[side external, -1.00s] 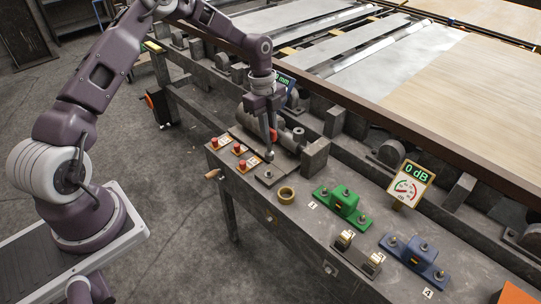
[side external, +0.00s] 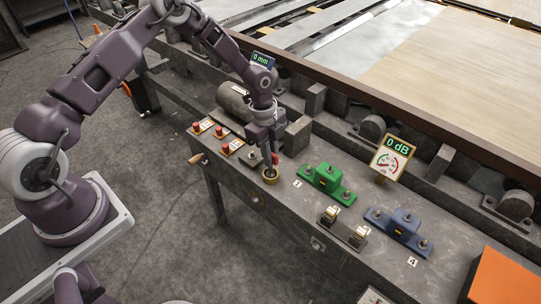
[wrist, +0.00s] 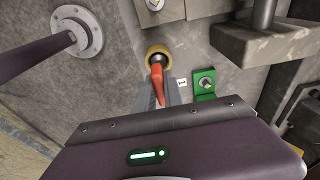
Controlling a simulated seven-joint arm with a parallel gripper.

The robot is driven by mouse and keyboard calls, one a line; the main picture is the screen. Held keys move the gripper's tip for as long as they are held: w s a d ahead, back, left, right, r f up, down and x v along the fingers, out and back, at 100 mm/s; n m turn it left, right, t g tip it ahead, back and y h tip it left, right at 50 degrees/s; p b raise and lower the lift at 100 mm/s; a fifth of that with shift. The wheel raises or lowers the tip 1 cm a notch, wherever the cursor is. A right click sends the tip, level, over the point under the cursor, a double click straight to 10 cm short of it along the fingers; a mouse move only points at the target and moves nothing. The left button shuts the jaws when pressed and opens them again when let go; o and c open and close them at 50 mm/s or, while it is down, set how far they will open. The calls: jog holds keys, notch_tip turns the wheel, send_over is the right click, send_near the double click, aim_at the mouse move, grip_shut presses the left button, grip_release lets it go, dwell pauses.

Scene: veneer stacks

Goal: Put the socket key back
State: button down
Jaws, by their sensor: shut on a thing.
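My gripper (side external: 270,160) is shut on the socket key, whose red handle (side external: 276,157) shows beside the fingers. In the wrist view the red handle (wrist: 158,85) runs up to a dark end over the brass ring-shaped holder (wrist: 168,50). The holder (side external: 270,178) sits on the grey bench near its front edge, directly below my gripper. The key's lower end overlaps the holder's opening. I cannot tell how deep it is in the holder.
A green block (side external: 328,183) with bolts stands right of the holder, then a dark block with pale fittings (side external: 342,228) and a blue block (side external: 399,226). A 0 dB gauge (side external: 390,158) stands behind. Red buttons (side external: 226,149) are at left. A grey block (side external: 298,136) is close behind my gripper.

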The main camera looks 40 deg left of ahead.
jog(key=shift+f, duration=0.1)
jog(key=c, duration=1.5)
grip_release()
jog(key=shift+o, duration=0.2)
notch_tip(320, 180, up, 12)
jog(key=a, duration=0.1)
jog(key=shift+a+r, duration=0.2)
jog(key=shift+a, duration=0.2)
jog(key=s+r+n+t+y, duration=0.1)
jog(key=s+r+n, duration=0.5)
jog(key=r, duration=0.4)
jog(key=s+r+n+t+y, duration=0.2)
jog(key=s+r+n, duration=0.1)
jog(key=s+r, duration=0.7)
jog(key=s+d+r+n+t+h, duration=0.1)
jog(key=s+r+n+t, duration=0.1)
jog(key=s+n, duration=0.7)
jog(key=s+r, duration=0.1)
jog(key=s, duration=0.4)
jog(key=shift+s+t, duration=0.3)
jog(key=shift+s, duration=0.05)
